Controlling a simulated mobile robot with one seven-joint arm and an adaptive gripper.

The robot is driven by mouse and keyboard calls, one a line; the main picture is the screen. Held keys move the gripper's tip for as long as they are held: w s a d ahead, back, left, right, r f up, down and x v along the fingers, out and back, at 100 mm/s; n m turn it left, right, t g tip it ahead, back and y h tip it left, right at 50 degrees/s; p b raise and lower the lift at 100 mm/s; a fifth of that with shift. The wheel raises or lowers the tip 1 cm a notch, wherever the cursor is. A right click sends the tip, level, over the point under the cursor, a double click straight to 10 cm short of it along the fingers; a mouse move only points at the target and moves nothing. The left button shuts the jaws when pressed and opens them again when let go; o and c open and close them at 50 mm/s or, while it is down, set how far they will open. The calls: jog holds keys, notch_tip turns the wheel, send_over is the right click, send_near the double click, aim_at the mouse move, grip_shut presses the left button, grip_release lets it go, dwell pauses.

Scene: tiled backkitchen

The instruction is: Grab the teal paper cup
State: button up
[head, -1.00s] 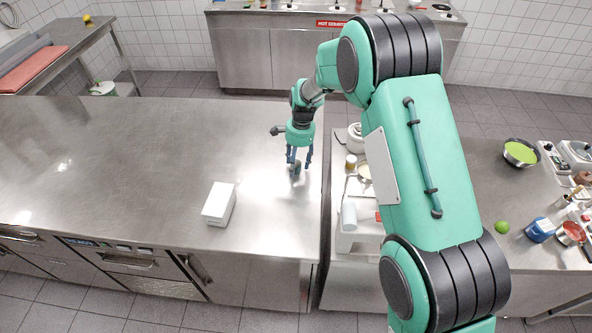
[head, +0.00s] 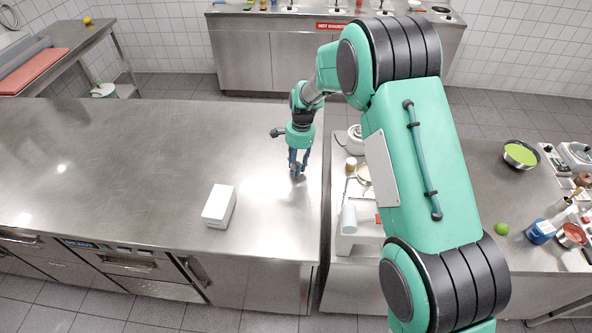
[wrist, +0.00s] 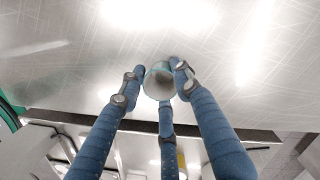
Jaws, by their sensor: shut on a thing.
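The teal paper cup (wrist: 159,82) stands between my fingers in the wrist view, with its round open mouth facing the camera. My gripper (wrist: 160,78) has blue fingers that touch the cup from both sides and from below in the picture. In the head view my gripper (head: 298,170) is low over the steel counter (head: 120,160), near its right edge. The cup is mostly hidden behind the fingers there. I cannot tell whether it still touches the counter.
A white box (head: 219,205) sits on the counter to the left of my gripper. The counter's left side is clear.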

jog(key=shift+r, duration=0.1)
jog(key=shift+r, duration=0.55)
jog(key=shift+s+d+r+p, duration=0.1)
jog(key=shift+s+r+p, duration=0.1)
jog(key=shift+r, duration=0.4)
jog(key=shift+s+r+p, duration=0.1)
jog(key=shift+r+p, duration=0.1)
jog(key=shift+r, duration=0.4)
jog(key=s+d, duration=0.1)
jog(key=s, duration=0.3)
jog(key=s+d+r, duration=0.1)
jog(key=s+d, duration=0.1)
jog(key=s, duration=0.3)
jog(key=s+d+p, duration=0.1)
jog(key=s+d, duration=0.1)
jog(key=s, duration=0.3)
jog(key=shift+s+d+r, duration=0.15)
jog(key=shift+s, duration=0.05)
